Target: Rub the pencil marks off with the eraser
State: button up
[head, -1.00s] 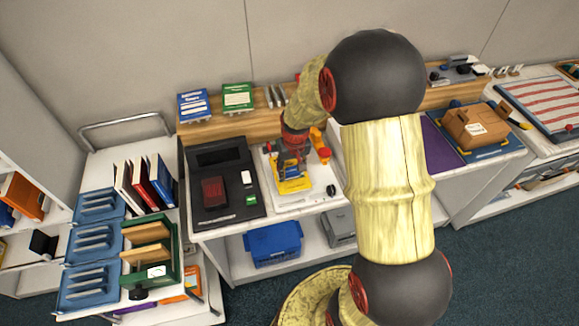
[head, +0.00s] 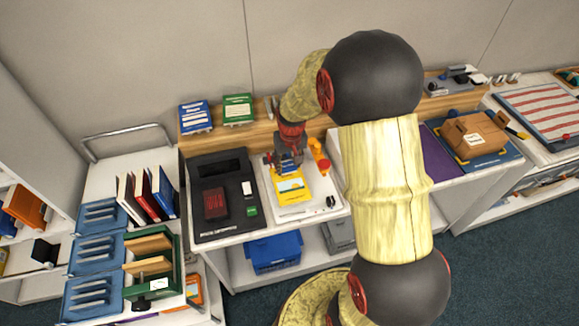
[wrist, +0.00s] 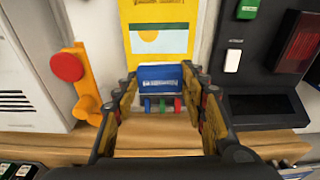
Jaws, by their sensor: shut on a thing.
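A blue block with white lettering, which looks like the eraser (wrist: 160,74), sits between the fingertips of my gripper (wrist: 158,84) in the wrist view. My gripper is shut on it. In the head view my gripper (head: 290,160) is over the back part of a yellow book or card (head: 292,188) on a white board (head: 312,204). The yellow card (wrist: 158,38) also shows beyond the eraser in the wrist view, with a picture on it. I cannot tell whether the eraser touches it. No pencil marks can be made out.
An orange clamp-like post with a red knob (wrist: 68,67) stands beside the card. A black device (head: 222,190) lies to the left. Blue and green books (head: 237,108) stand on the wooden ledge behind. A brown box (head: 474,134) is on the right bench.

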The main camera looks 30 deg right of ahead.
jog(key=shift+r+p, duration=0.9)
jog(key=shift+r, duration=0.8)
jog(key=shift+f, duration=0.1)
